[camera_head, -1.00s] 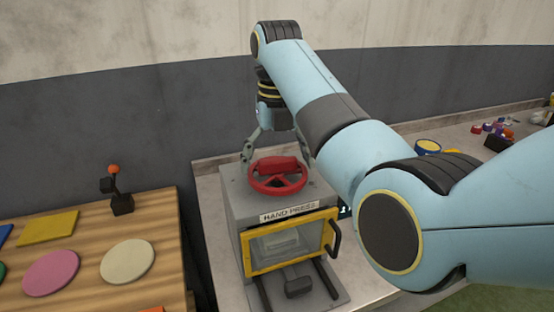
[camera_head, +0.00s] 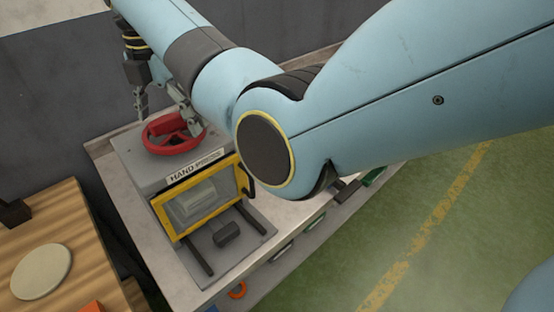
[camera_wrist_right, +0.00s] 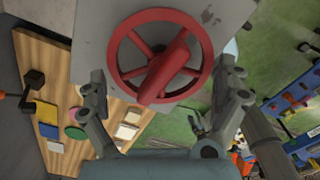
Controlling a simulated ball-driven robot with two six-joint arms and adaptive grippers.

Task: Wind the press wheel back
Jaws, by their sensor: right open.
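The red press wheel (camera_head: 172,149) lies flat on top of the grey hand press (camera_head: 136,158). In the right wrist view the wheel (camera_wrist_right: 165,72) shows from above, with spokes and a thick red bar across its middle. My right gripper (camera_head: 166,108) is open just above the wheel, its fingers pointing down. In the wrist view its fingers (camera_wrist_right: 162,95) stand wide apart, one on each side of the wheel, with nothing gripped. I cannot tell whether a finger touches the rim. My left gripper is out of view.
The press has a yellow-framed door (camera_head: 242,181) in front, with a black handle and rails below. A wooden table (camera_head: 75,235) with a pale disc (camera_head: 42,271) stands to the left. Green floor (camera_head: 440,245) lies open to the right.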

